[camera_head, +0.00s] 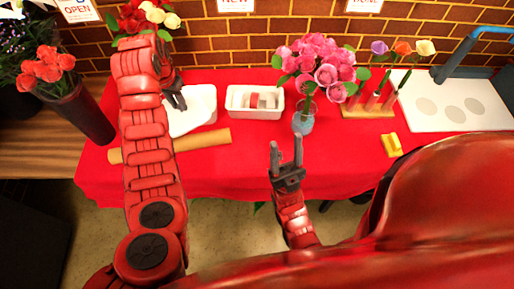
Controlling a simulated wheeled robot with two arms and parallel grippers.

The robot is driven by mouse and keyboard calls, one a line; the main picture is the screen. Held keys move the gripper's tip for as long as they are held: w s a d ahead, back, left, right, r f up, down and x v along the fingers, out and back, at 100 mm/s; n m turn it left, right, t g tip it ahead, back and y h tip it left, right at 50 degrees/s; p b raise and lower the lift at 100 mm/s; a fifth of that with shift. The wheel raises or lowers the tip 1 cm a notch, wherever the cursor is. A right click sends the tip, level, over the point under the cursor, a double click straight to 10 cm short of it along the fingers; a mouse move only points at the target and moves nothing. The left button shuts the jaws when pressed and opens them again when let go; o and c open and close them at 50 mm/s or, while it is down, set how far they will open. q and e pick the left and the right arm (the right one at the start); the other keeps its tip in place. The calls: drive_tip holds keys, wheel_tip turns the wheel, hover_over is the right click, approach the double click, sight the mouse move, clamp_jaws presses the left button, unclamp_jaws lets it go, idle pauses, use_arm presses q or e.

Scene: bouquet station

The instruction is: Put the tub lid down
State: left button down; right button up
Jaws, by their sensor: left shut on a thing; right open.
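The white tub lid (202,104) is at the left part of the red table, tilted in the picture. My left gripper (178,102) is at its upper left edge and shut on it. I cannot tell whether the lid touches the table. The open white tub (236,102) stands just right of the lid, with small red and white things inside.
A brown paper roll (203,139) lies just in front of the lid. A blue vase (303,121) with pink roses stands right of the tub. A flower rack (370,109), a yellow object (391,144) and a white board (455,103) are further right. A dark vase (83,115) stands left.

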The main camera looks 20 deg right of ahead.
use_arm(q)
drive_tip(key=s+d+f+m+p, duration=0.1)
drive_tip(key=s+d+f+m, duration=0.1)
drive_tip(key=s+d+f, duration=0.4)
drive_tip(key=s+d+f+m+p, duration=0.15)
drive_tip(key=s+f, duration=0.25)
drive_tip(key=s, duration=0.5)
drive_tip(key=s+d+f+m, duration=0.3)
drive_tip(key=s+d+f, duration=0.2)
drive_tip(key=s, duration=0.2)
drive_tip(key=shift+g, duration=0.3)
drive_tip(key=w+d+b, duration=0.2)
drive_tip(key=w+d+f+b, duration=0.1)
drive_tip(key=w+d+b, duration=0.1)
drive_tip(key=w+b, duration=0.1)
drive_tip(key=w+d+b, duration=0.2)
drive_tip(key=b, duration=0.1)
drive_tip(key=shift+w+d+f, duration=0.2)
drive_tip(key=shift+w+d, duration=0.2)
drive_tip(key=shift+w+d+r+p, duration=0.2)
drive_tip(key=shift+w+d+p, duration=0.3)
drive_tip(key=shift+w, duration=0.1)
drive_tip(key=shift+w+d+r+p, duration=0.2)
drive_tip(key=shift+w+d+p, duration=0.25)
drive_tip(key=shift+w, duration=0.1)
drive_tip(key=shift+w+d+f, duration=0.2)
drive_tip(key=shift+w+d, duration=0.5)
drive_tip(key=shift+w, duration=0.1)
drive_tip(key=shift+f+p, duration=0.95)
drive_tip(key=shift+f, duration=0.85)
